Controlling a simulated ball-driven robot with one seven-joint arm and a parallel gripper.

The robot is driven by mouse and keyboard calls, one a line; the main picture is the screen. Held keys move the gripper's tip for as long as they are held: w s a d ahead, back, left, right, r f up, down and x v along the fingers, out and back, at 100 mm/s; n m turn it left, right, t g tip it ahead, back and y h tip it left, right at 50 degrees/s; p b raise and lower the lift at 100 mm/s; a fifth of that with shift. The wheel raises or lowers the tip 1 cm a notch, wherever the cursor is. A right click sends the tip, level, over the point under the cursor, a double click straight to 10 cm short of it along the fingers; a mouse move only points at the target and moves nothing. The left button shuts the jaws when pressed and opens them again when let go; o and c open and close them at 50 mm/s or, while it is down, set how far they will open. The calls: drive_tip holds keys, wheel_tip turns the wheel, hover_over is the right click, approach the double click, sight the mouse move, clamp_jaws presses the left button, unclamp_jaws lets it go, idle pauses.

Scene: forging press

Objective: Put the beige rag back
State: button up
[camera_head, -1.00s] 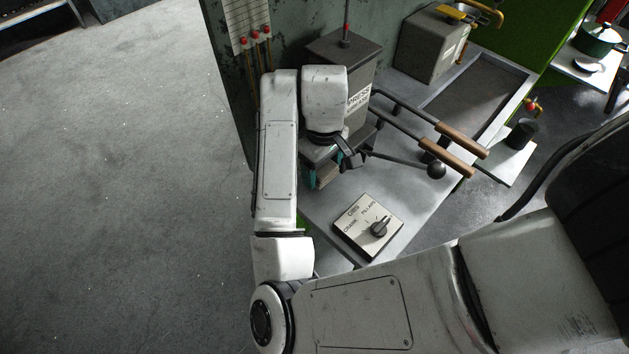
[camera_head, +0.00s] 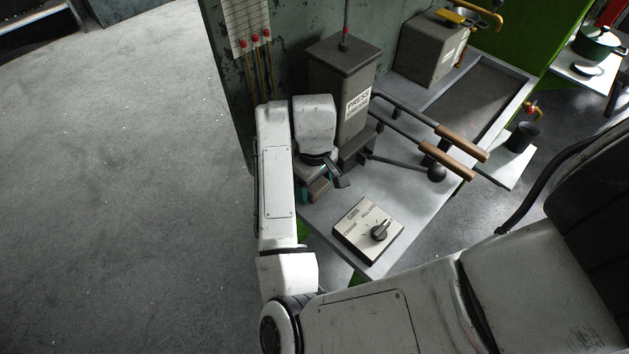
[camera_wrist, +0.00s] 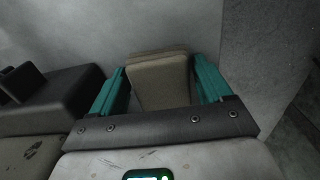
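The beige rag (camera_wrist: 160,82) is a folded, block-like bundle. In the wrist view it sits between the two teal fingers of my gripper (camera_wrist: 160,78), which is shut on it from both sides. In the head view my gripper (camera_head: 316,190) is at the left end of the grey bench, in front of the press, and the brownish rag (camera_head: 319,189) shows partly under my wrist. My arm hides part of the bench there. I cannot tell how high the rag is above the surface.
The press (camera_head: 343,85) stands close behind my gripper, with wooden-handled bars (camera_head: 455,150) and a ball-ended lever (camera_head: 436,172) reaching right. A dial box (camera_head: 368,231) lies on the bench (camera_head: 410,200) at the front. Red-topped rods (camera_head: 255,60) hang on the wall behind my arm.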

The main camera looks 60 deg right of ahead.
drive_tip(key=o, duration=0.4)
drive_tip(key=shift+c, duration=0.2)
wheel_tip(320, 180, up, 12)
drive_tip(key=p, duration=0.2)
drive_tip(key=shift+r, duration=0.2)
idle(0.5)
